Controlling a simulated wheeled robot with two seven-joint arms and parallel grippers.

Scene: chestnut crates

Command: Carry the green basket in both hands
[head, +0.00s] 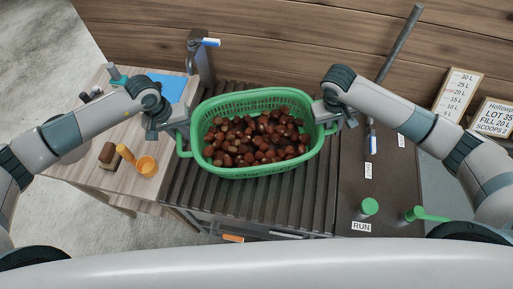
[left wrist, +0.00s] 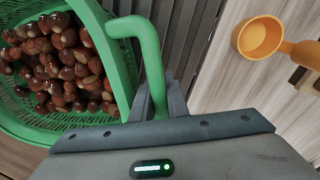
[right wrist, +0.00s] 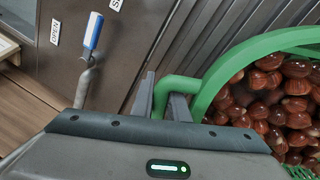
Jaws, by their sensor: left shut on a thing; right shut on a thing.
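The green basket (head: 235,172) is full of brown chestnuts (head: 255,138) and sits over the dark slatted surface in the head view; I cannot tell whether it touches the slats. My left gripper (head: 178,132) is shut on the basket's left handle, which shows between the fingers in the left wrist view (left wrist: 153,70). My right gripper (head: 330,112) is shut on the right handle, seen between the fingers in the right wrist view (right wrist: 172,90). The basket looks about level, with its right end slightly farther back.
Left of the slats, a wooden table (head: 125,190) holds an orange scoop (head: 146,166), a brush (head: 108,154) and a blue sheet (head: 168,88). To the right, a dark panel carries a green knob (head: 370,206), a green lever (head: 415,214) and a blue-handled lever (head: 372,142). Signs (head: 458,92) stand at the back right.

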